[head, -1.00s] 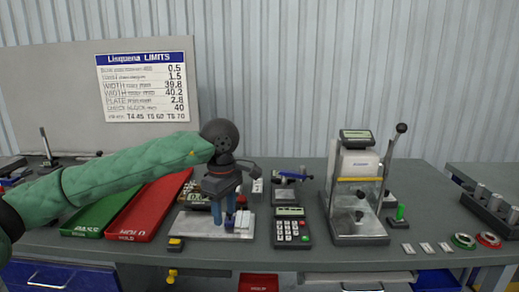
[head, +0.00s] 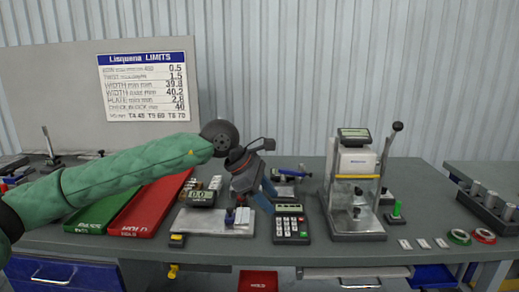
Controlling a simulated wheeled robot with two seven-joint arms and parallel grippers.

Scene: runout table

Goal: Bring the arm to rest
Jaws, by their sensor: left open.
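My left arm, in a green sleeve (head: 120,178), reaches in from the left over the table (head: 330,252). Its left gripper (head: 266,199) hangs tilted, with blue fingers slanting down to the right. The gripper is open, and no held object shows between the fingers. The exact gap to these is hard to tell. My right gripper is not in view.
A green tray (head: 95,216) and a red tray (head: 150,207) lie under the forearm. A press-like tester (head: 355,190) with a lever stands to the right. Small plates and rings (head: 460,237) lie at the right edge. A limits sign (head: 148,86) is behind.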

